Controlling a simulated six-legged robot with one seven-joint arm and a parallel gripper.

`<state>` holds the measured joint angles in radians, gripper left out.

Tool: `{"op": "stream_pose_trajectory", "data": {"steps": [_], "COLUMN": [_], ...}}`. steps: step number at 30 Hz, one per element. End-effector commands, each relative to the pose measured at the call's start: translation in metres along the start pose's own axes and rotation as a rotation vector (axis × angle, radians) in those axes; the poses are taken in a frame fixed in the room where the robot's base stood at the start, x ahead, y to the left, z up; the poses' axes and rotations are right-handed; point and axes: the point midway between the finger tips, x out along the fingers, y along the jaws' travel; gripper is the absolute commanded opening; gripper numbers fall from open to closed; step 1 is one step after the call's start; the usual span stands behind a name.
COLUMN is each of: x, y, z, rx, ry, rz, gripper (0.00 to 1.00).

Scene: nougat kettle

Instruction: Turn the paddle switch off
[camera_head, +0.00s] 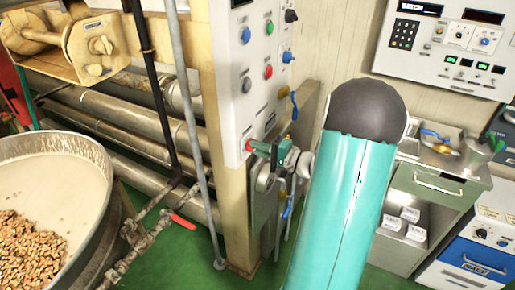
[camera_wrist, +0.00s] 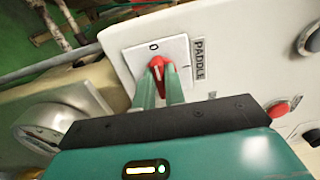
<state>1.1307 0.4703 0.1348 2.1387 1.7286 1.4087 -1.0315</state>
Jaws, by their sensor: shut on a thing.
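The paddle switch is a red rotary knob (camera_wrist: 157,63) on a white square plate (camera_wrist: 178,49), with a dark label reading PADDLE beside it. A "0" is printed on the plate just above the knob in the wrist view. A pale mark on the knob runs roughly up and down the picture; its exact setting is hard to tell. My gripper (camera_wrist: 159,88) has its two green fingers on either side of the knob, shut on it. In the head view my gripper (camera_head: 258,149) reaches the lower left of the control panel, where its fingers hide most of the switch.
The white control panel (camera_head: 248,85) carries blue, red and black buttons above the switch. A kettle (camera_head: 85,165) with nuts stands at left beside pipes and a red-handled valve (camera_head: 183,222). Another panel (camera_head: 445,45) and a metal cabinet (camera_head: 430,190) are at right.

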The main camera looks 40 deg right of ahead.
Motion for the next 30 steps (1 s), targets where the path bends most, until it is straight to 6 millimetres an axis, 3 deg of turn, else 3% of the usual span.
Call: {"op": "stream_pose_trajectory", "data": {"steps": [17,18,21,30], "x": [-0.0011,-0.0011,-0.0009,-0.0015], "y": [0.0004,0.0004,0.0003,0.0003], "z": [-0.0005,-0.0005,-0.0004,-0.0003], "rx": [-0.039,-0.039,-0.039,-0.038], "ry": [0.002,0.002,0.002,0.001], "rz": [0.000,0.001,0.000,0.000], "gripper": [0.00,0.16,0.34,0.34]}}
